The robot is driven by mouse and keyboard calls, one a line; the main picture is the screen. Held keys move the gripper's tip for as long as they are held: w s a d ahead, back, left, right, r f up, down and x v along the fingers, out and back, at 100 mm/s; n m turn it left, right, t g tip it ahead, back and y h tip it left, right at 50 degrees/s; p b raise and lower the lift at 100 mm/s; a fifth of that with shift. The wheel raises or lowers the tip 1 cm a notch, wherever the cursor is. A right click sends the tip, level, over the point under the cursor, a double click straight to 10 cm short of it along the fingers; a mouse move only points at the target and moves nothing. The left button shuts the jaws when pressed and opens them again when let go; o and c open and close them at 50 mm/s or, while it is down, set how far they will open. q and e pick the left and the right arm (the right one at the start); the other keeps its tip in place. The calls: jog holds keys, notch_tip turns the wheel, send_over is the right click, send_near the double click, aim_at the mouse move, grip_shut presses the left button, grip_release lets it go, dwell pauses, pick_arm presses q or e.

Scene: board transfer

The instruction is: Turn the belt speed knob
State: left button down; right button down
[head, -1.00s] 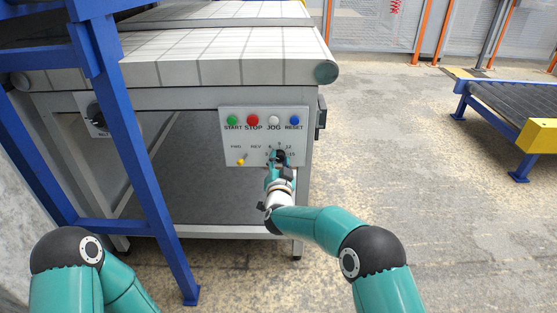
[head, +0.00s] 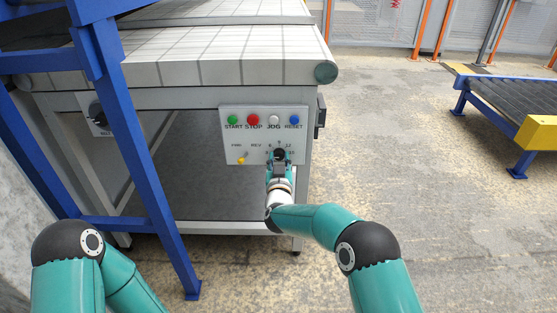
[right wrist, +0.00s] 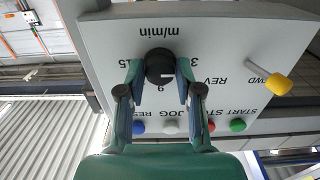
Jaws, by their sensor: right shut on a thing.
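The belt speed knob (right wrist: 160,66) is a black round knob on the light grey control panel (right wrist: 110,40). A white mark shows on its face in the right wrist view. In the head view the knob (head: 279,153) is at the panel's lower right, partly hidden by my gripper. My right gripper (right wrist: 160,72) has one finger on each side of the knob and is shut on it; it also shows in the head view (head: 279,159). My left gripper is out of the head view; only my left arm shows at the lower left.
A yellow-tipped FWD/REV lever (head: 241,160) sits left of the knob. Green (head: 232,119), red (head: 253,119), white (head: 274,119) and blue (head: 295,119) buttons line the panel above. A blue frame post (head: 135,150) stands left. Open floor lies right.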

jog(key=shift+s+f, duration=0.1)
jog(key=shift+f, duration=0.3)
jog(key=c, duration=0.9)
grip_release()
jog(key=shift+o, duration=0.8)
jog(key=shift+r, duration=0.25)
jog(key=s, duration=1.1)
jog(key=shift+s, duration=0.4)
jog(key=shift+d+f, duration=0.15)
